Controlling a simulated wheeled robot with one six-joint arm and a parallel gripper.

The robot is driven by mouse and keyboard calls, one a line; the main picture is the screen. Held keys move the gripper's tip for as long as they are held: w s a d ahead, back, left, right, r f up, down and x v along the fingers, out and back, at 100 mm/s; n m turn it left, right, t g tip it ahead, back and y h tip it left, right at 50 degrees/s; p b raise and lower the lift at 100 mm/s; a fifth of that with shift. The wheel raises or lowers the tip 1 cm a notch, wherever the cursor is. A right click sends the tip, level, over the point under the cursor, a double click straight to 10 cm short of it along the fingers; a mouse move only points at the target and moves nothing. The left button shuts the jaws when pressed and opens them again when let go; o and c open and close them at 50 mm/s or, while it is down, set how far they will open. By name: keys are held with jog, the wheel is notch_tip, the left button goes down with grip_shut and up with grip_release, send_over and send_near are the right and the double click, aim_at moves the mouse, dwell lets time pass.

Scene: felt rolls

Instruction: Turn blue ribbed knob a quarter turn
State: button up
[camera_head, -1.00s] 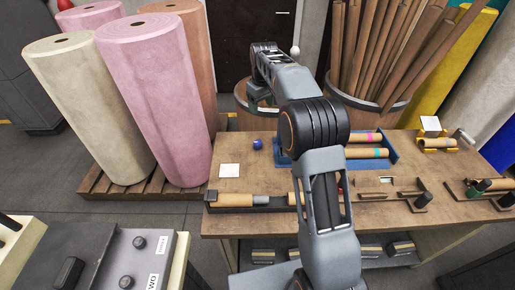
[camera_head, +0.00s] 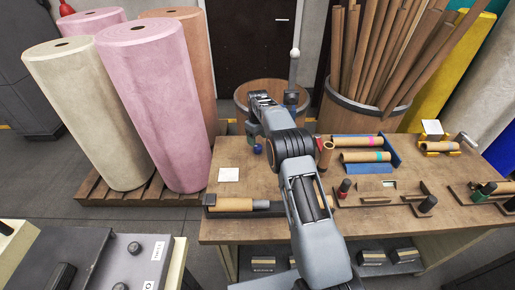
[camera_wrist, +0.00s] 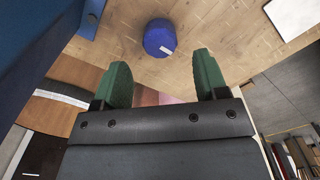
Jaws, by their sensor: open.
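The blue ribbed knob (camera_wrist: 158,36) stands on the wooden table top, with a small white mark on its edge. In the head view the same knob (camera_head: 257,148) is a small blue spot near the table's back left, partly hidden by my arm. My gripper (camera_wrist: 161,62) is open, its two green fingers wide apart. In the wrist view the knob lies just beyond the fingertips, roughly centred between them and apart from both.
A white card (camera_head: 229,174) lies left of the knob. A blue rack (camera_head: 390,151) with cardboard tubes stands to the right. Large felt rolls (camera_head: 155,105) stand on a pallet at left. A barrel of tubes (camera_head: 352,110) stands behind the table.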

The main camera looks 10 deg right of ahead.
aim_at(258, 146)
jog(key=shift+f+p, duration=0.3)
jog(key=shift+f, duration=2.7)
jog(key=c, duration=0.9)
jog(key=shift+c, duration=0.2)
